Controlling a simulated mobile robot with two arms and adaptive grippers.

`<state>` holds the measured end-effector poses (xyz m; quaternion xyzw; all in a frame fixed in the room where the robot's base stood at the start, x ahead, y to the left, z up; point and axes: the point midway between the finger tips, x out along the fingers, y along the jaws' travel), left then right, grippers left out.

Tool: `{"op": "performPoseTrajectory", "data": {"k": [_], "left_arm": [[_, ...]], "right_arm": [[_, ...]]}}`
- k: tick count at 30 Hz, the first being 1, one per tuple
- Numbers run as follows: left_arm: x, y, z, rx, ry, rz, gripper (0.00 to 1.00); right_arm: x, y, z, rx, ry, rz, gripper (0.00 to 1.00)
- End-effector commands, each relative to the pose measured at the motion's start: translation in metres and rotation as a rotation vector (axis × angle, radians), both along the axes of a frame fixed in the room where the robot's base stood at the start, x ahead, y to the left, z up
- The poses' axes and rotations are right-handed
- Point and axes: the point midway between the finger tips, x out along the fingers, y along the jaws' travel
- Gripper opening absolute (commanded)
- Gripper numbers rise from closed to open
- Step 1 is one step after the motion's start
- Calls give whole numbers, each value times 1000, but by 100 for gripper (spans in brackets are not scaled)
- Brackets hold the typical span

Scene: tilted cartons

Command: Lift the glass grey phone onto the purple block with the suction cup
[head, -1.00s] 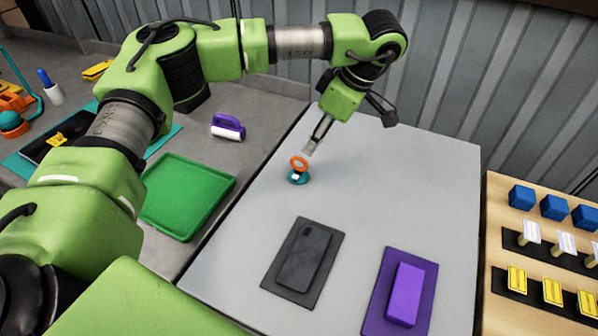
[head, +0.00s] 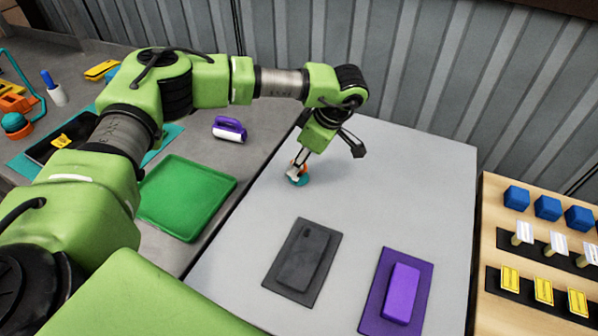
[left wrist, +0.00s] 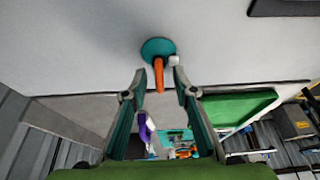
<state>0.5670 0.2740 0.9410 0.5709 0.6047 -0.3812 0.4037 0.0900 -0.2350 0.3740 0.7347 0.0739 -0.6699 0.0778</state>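The suction cup (head: 299,181) has a teal disc, an orange ring handle and a small white tab. It stands on the light grey table (head: 400,190) near its far left part. My left gripper (head: 299,166) is right at it, pointing down. In the left wrist view the open fingers (left wrist: 160,74) lie on either side of the orange handle of the suction cup (left wrist: 158,50), with gaps visible. The dark grey phone (head: 303,258) lies on a dark mat (head: 327,243). The purple block (head: 402,291) sits on a purple mat (head: 387,265), right of the phone. My right gripper is not in view.
A green tray (head: 185,200) and a purple-handled tool (head: 229,129) lie on the darker bench at left. A wooden shelf (head: 490,230) at right holds blue cubes (head: 547,207) and yellow cards (head: 543,290). The table between suction cup and phone is clear.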

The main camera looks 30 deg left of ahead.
Motion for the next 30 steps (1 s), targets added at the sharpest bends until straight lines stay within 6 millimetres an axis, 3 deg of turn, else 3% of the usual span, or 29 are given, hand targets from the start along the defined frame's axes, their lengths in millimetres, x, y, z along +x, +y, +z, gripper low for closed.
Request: {"op": "performPoseTrajectory", "data": {"k": [1,3,19,25,30], "left_arm": [[0,0,0,0,0,0,19],[0,0,0,0,0,0,0],[1,0,6,-1,-2,0,0],[1,0,31,-2,-6,1,0],[-27,-7,63,-2,-5,-4,0]], "right_arm": [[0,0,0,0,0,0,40],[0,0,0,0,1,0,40],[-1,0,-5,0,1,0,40],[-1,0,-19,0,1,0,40],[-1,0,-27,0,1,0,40]]}}
